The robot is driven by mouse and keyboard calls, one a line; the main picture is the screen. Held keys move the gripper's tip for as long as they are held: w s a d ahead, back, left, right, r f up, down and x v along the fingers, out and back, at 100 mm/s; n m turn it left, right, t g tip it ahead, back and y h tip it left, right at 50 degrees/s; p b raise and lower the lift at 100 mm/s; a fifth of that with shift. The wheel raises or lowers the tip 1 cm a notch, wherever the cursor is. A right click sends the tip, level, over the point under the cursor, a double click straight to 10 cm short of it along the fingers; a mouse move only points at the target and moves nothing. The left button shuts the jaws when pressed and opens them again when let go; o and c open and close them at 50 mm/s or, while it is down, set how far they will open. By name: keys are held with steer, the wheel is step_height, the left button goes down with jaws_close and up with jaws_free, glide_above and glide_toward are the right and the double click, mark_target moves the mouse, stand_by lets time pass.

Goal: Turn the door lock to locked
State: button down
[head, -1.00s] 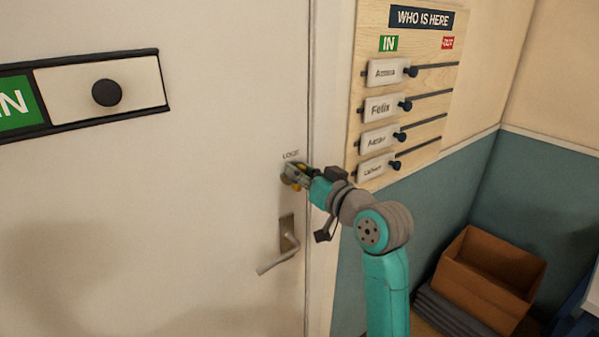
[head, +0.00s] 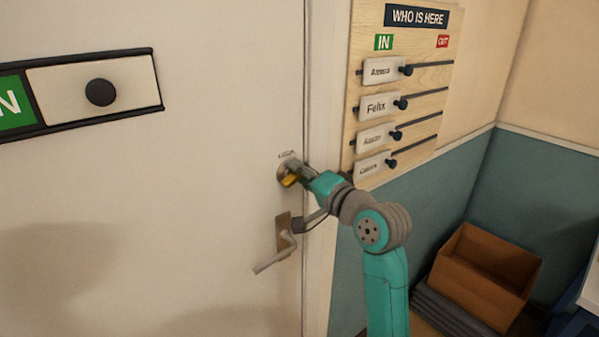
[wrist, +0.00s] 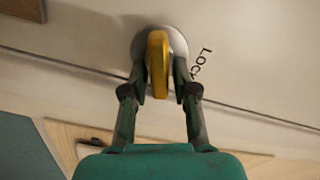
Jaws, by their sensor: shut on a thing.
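The door lock has a yellow thumb-turn (wrist: 158,62) on a round silver plate (wrist: 176,40), under a small label on the white door (head: 215,130). My gripper (wrist: 160,85) is shut on the yellow thumb-turn, with one finger on each side of it in the wrist view. In the head view my gripper (head: 296,175) reaches the lock from the right and hides part of it. In the wrist view the thumb-turn points along my fingers. The lettering beside the plate is partly cut off by a finger.
A door handle (head: 282,245) sits just below the lock. A "WHO IS HERE" board (head: 430,80) with name sliders hangs right of the door. An IN sign slider (head: 100,92) is on the door at left. A cardboard box (head: 485,275) lies at lower right.

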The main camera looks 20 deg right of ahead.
steer(key=shift+f+m, duration=0.15)
steer(key=shift+m, duration=0.95)
steer(key=shift+f+m, duration=0.15)
steer(key=shift+m, duration=0.95)
steer(key=c, duration=1.1)
jaws_free()
steer(key=shift+d, duration=0.1)
steer(key=v, duration=1.2)
